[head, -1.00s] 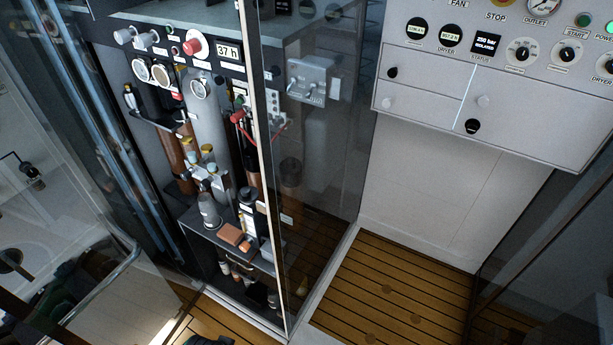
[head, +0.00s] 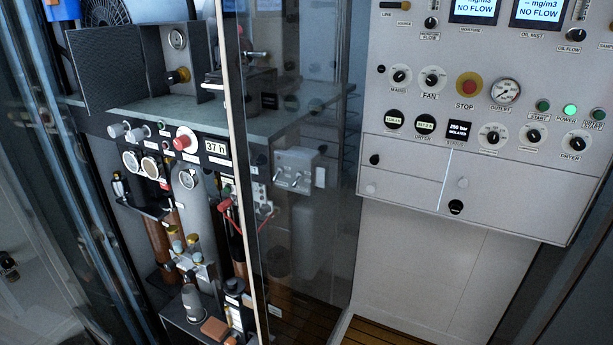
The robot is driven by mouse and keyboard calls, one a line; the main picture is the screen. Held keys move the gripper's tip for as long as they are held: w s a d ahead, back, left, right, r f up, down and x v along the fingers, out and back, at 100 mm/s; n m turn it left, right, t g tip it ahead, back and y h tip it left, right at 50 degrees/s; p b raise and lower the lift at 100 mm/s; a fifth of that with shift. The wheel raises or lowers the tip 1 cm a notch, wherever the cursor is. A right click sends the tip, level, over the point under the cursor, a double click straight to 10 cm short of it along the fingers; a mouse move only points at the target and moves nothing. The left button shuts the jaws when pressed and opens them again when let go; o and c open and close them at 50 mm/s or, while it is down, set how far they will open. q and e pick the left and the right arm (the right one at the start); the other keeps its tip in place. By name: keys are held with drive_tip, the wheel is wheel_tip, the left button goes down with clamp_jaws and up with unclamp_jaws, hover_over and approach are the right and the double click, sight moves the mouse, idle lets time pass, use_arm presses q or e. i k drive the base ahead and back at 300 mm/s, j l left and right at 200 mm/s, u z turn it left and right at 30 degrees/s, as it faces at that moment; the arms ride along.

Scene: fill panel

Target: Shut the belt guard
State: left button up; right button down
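A dark grey upright panel (head: 110,68), which may be the belt guard, stands at the upper left on the grey-green top of the machine. Its edges look angled, and I cannot tell if it is open or shut. Part of a fan or wheel (head: 104,10) shows behind it, cut off by the top of the picture. Neither of my grippers is in view.
A clear panel with a pale edge (head: 240,170) stands upright before the machine's right side. A white control panel with a red stop button (head: 468,85) fills the right. A glass pane crosses the left. Slatted wooden floor (head: 375,332) shows at the bottom.

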sight(107, 61)
drive_tip(key=i+j, duration=0.15)
drive_tip(key=j, duration=0.25)
drive_tip(key=i+j+u, duration=0.15)
drive_tip(key=j, duration=0.25)
drive_tip(key=i+j, duration=0.2)
drive_tip(key=j, duration=0.15)
drive_tip(key=i+j+u, duration=0.1)
drive_tip(key=j, duration=0.3)
drive_tip(key=i, duration=0.05)
